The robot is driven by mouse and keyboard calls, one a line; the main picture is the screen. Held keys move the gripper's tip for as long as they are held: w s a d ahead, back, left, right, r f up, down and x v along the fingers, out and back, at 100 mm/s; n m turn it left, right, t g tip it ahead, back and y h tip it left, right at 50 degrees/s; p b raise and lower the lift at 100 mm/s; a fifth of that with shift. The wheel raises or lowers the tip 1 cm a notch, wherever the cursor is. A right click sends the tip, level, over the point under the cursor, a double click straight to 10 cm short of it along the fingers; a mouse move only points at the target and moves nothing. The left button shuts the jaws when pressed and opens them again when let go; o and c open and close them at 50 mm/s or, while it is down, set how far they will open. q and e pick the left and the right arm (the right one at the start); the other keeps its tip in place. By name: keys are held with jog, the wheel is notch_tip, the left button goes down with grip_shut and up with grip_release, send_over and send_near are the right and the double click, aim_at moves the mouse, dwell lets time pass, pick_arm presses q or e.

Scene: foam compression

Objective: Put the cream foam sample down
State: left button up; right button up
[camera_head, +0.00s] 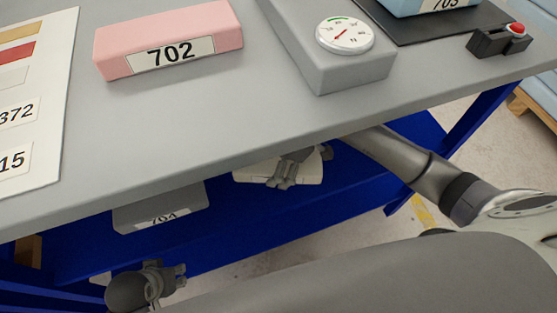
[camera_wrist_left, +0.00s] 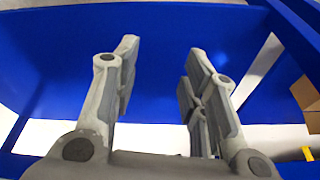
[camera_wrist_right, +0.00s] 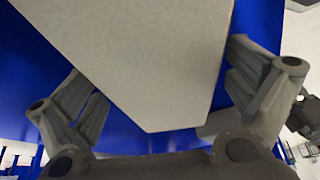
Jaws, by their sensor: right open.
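The cream foam sample (camera_head: 246,172) rests on the blue lower shelf, under the table top, which hides its far part. My right gripper (camera_head: 286,181) is over its near edge. In the right wrist view the pale sample (camera_wrist_right: 165,60) lies between the spread fingers of the right gripper (camera_wrist_right: 165,78). There is a gap at the left finger; the right finger is close to the sample's edge, and contact is not clear. My left gripper (camera_head: 165,280) is low at the left front, open and empty; it also shows in the left wrist view (camera_wrist_left: 160,65).
A grey block (camera_head: 165,208) with a half-hidden label sits on the shelf (camera_head: 225,222) to the left. On the table top (camera_head: 230,110) are a pink 702 block (camera_head: 115,52), a grey gauge unit (camera_head: 345,75), a blue block (camera_head: 405,7) and a red button (camera_head: 517,29).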

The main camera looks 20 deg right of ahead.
jog(key=shift+d+r, duration=0.2)
jog(key=shift+r, duration=0.3)
jog(key=shift+s+d+r+p, duration=0.25)
jog(key=shift+d+r, duration=0.15)
jog(key=shift+r, duration=0.1)
jog(key=shift+s+d+r+p, duration=0.1)
jog(key=shift+d+r+p, duration=0.15)
jog(key=shift+d+r, duration=0.2)
pick_arm(q)
notch_tip(320, 180, down, 5)
jog(key=shift+s+d+f, duration=0.1)
jog(key=shift+f, duration=0.05)
pick_arm(e)
jog(key=s+d, duration=0.1)
jog(key=d, duration=0.2)
jog(key=s+d, duration=0.1)
jog(key=d, duration=0.3)
jog(key=s+d, duration=0.2)
jog(key=d, duration=0.1)
jog(key=shift+d, duration=0.15)
dwell(1.8)
